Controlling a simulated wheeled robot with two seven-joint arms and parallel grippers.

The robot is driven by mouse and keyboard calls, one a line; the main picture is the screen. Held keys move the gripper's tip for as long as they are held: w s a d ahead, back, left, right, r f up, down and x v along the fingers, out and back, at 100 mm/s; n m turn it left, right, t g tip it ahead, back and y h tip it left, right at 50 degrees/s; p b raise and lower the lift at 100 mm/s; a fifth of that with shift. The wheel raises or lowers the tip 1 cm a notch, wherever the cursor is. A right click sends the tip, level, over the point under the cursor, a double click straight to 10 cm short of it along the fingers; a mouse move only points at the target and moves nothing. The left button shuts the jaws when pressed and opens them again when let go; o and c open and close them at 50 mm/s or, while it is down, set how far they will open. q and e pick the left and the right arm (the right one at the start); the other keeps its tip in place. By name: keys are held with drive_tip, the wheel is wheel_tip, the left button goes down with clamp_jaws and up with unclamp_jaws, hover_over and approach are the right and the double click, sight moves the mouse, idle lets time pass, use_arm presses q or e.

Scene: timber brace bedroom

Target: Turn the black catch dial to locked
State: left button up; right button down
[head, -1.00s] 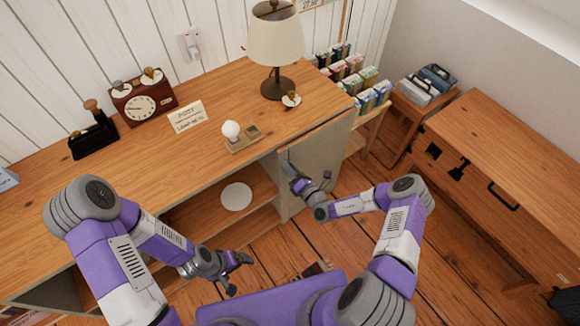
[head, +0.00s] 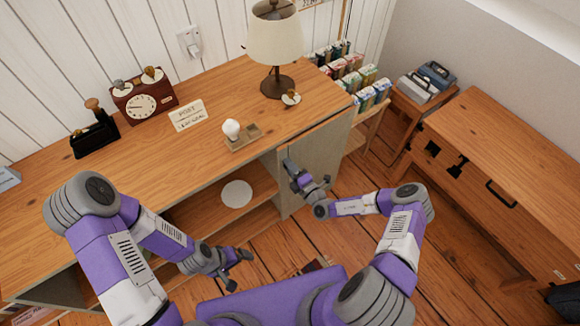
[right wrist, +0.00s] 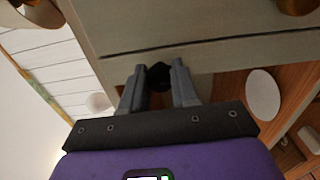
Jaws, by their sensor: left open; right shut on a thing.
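The black catch dial (right wrist: 159,76) shows in the right wrist view on the grey-green cabinet front, near the edge of a panel. My right gripper (right wrist: 158,90) is shut on it, with one finger on each side. The fingers hide part of the dial, so its setting cannot be read. In the head view my right gripper (head: 293,172) is at the cabinet door (head: 318,150), and the dial is hidden there. My left gripper (head: 240,268) is open and empty, low in front of the cabinet's open shelves.
The wooden top (head: 210,110) carries a lamp (head: 275,45), a clock box (head: 142,98), a card sign (head: 188,115) and a small tray with a bulb (head: 244,138). A white disc (head: 236,193) lies on the shelf. A wooden bench (head: 510,170) stands at right.

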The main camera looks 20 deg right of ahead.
idle(0.4)
drive_tip(key=c, duration=0.8)
unclamp_jaws()
drive_tip(key=shift+c, duration=0.2)
drive_tip(key=p+v, duration=0.1)
drive_tip(key=v, duration=0.6)
drive_tip(key=shift+s+p, duration=0.3)
